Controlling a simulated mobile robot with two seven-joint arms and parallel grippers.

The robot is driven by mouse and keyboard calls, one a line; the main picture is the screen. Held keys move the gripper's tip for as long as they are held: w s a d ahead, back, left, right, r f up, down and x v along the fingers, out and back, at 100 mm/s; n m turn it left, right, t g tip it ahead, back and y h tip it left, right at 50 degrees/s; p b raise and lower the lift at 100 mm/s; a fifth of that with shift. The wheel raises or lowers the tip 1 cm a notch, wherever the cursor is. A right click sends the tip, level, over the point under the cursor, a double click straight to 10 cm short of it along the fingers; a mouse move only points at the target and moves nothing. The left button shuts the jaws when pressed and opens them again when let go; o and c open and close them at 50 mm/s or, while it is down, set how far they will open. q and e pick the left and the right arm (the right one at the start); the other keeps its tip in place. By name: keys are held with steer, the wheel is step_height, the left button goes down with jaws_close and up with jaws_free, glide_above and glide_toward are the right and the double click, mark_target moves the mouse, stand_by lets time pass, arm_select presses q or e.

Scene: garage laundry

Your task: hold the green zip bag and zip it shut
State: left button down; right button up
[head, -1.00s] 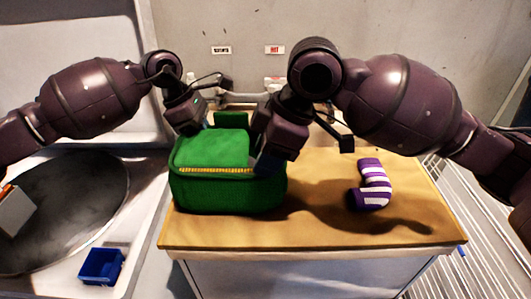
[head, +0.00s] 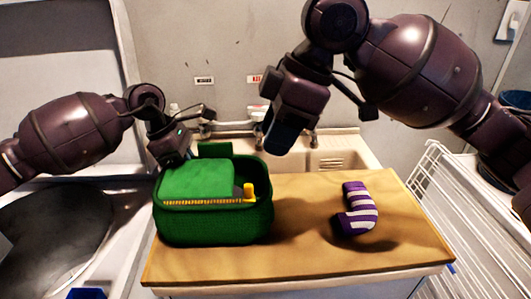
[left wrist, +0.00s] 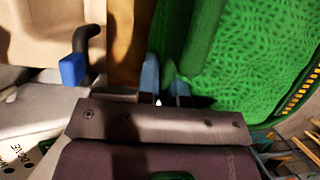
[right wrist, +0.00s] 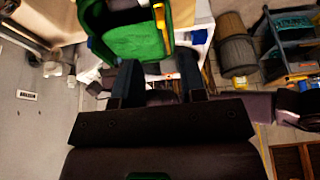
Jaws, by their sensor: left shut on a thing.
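The green zip bag (head: 213,226) sits on the left part of the wooden worktop, with its green lid flap over most of the top. A yellow zip line runs along the front rim. The yellow zip pull (head: 249,191) stands up near the front right corner, beside a dark gap at the right end. My left gripper (head: 174,163) is shut on the bag's back left edge; in the left wrist view its blue fingertips (left wrist: 164,82) pinch the green edge. My right gripper (head: 282,142) is open and empty, above and right of the bag, apart from the pull.
A purple and white striped thing (head: 358,210) lies on the worktop (head: 300,247) right of the bag. A sink (head: 330,158) is behind. A white wire rack (head: 455,205) stands at the right. The worktop between bag and striped thing is clear.

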steer(key=shift+d+r, duration=0.25)
steer(key=shift+r, duration=0.3)
arm_select(q)
steer(key=c, duration=1.2)
jaws_free()
